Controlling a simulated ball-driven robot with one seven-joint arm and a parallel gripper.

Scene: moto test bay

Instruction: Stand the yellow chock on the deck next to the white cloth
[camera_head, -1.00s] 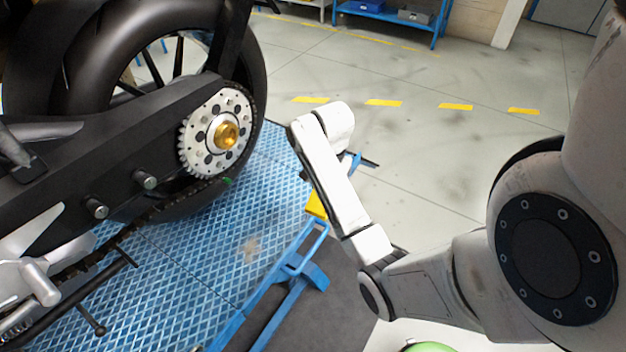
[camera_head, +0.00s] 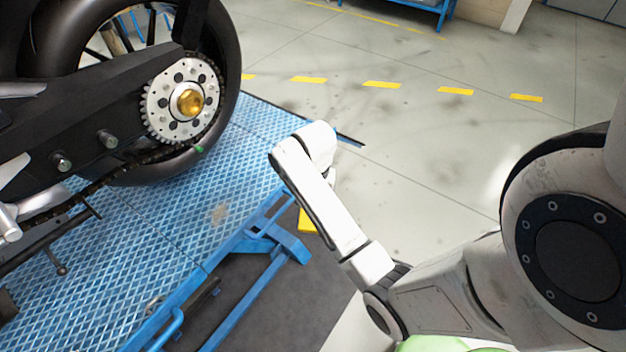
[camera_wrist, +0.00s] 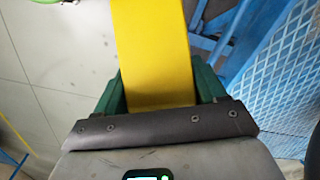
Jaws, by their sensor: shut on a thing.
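The yellow chock (camera_wrist: 152,50) is between the two green fingers of my gripper (camera_wrist: 158,88) in the wrist view, and the gripper is shut on it. The chock's far end runs out of the top of that view. In the head view a yellow piece of it (camera_head: 307,221) shows just beside my white arm, by the deck's edge; my gripper is hidden behind the arm there. The deck (camera_head: 190,240) is a blue diamond-patterned plate under the motorcycle; it also shows in the wrist view (camera_wrist: 285,85). I see no white cloth in either view.
A motorcycle's rear wheel and sprocket (camera_head: 183,101) stand over the deck at the left. Blue frame bars (camera_head: 270,240) run along the deck's near side, above a dark mat (camera_head: 285,310). Open grey floor (camera_head: 430,150) with yellow dashes lies beyond.

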